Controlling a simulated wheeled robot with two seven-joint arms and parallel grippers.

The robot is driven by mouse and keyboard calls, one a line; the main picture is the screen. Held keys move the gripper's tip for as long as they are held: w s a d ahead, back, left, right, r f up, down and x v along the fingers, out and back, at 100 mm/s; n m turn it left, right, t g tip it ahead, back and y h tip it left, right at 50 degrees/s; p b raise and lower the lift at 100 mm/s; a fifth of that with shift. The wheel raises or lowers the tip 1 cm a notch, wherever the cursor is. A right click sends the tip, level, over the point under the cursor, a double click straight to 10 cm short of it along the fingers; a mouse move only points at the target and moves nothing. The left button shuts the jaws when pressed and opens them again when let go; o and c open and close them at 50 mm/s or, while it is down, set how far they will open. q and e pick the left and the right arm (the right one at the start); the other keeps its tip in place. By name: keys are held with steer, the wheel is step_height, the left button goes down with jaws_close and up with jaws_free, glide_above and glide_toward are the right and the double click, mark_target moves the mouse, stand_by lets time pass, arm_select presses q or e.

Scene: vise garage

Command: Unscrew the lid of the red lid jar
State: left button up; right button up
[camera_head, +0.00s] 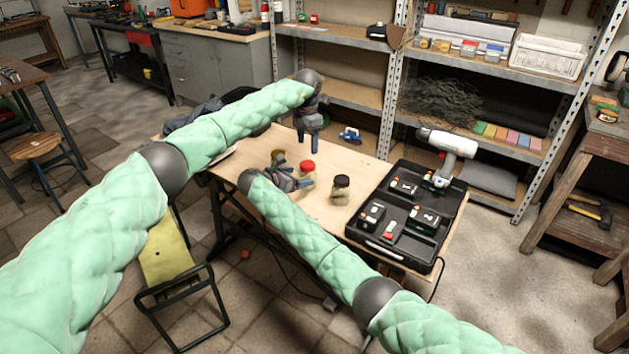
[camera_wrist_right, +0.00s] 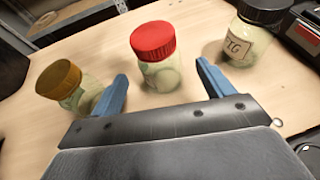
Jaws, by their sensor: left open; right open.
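The red lid jar (camera_head: 308,168) stands upright on the wooden table, with its lid on. In the right wrist view the red lid jar (camera_wrist_right: 155,45) stands just beyond the gap between my fingertips. My right gripper (camera_head: 300,184) is low beside the jar, open and empty; its two blue fingers show in the right wrist view (camera_wrist_right: 161,72). Whether a finger touches the glass is not clear. My left gripper (camera_head: 308,142) is open above and behind the jar, fingers pointing down, holding nothing.
A brown-yellow lid jar (camera_wrist_right: 60,80) stands left of the red one, near my right gripper's left finger. A black lid jar (camera_head: 341,187) stands to the right. An open black case (camera_head: 375,252) with a drill (camera_head: 447,147) fills the table's right side. Metal shelves (camera_head: 340,92) stand behind.

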mark_target(310, 174)
steer(key=shift+x, duration=3.55)
